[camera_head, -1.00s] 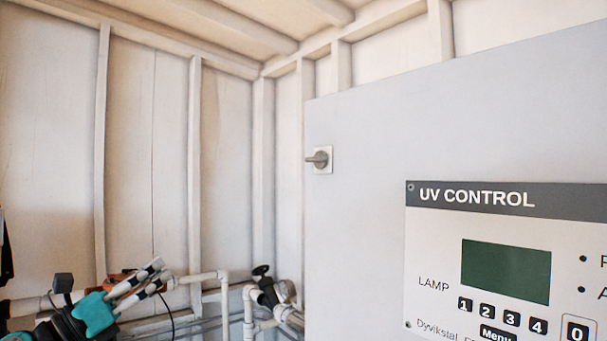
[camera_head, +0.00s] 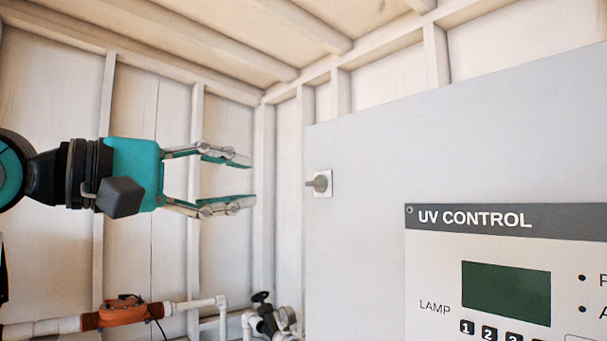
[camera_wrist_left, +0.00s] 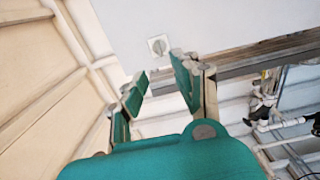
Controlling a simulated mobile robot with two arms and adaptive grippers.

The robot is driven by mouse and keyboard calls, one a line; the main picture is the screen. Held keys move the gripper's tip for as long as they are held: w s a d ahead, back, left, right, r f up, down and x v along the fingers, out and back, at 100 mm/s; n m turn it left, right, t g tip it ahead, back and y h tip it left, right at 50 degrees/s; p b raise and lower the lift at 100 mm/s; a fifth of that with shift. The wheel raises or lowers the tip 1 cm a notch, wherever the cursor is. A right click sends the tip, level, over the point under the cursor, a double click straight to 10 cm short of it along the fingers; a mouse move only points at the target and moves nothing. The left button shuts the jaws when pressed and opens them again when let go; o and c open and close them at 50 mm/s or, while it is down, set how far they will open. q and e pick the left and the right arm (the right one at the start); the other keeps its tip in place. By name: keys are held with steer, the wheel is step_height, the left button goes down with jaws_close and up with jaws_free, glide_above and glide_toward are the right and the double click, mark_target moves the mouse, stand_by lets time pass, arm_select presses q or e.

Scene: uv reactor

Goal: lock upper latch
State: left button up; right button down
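The upper latch (camera_head: 319,183) is a small grey knob on a white square plate, near the left edge of the large grey cabinet door (camera_head: 365,240). It also shows in the left wrist view (camera_wrist_left: 158,45), beyond the fingers. My left gripper (camera_head: 250,180) is open and empty, with its two fingers pointing right toward the latch. In the head view the fingertips are left of the latch and apart from it. In the left wrist view the gripper (camera_wrist_left: 160,75) shows its teal finger pads spread apart. My right gripper is in neither view.
The UV control panel (camera_head: 510,225) with a green screen is on the door at the right. White pipes (camera_head: 205,304), an orange fitting (camera_head: 122,311) and a black valve handle (camera_head: 261,297) lie below the left gripper. Wooden wall studs stand behind it.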

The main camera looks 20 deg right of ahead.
mark_target(310, 184)
arm_select(q)
steer(key=p+x, duration=0.3)
steer(key=x, duration=0.7)
steer(key=shift+w+d, duration=0.1)
steer(key=shift+d, duration=0.25)
steer(key=c, duration=0.6)
jaws_close()
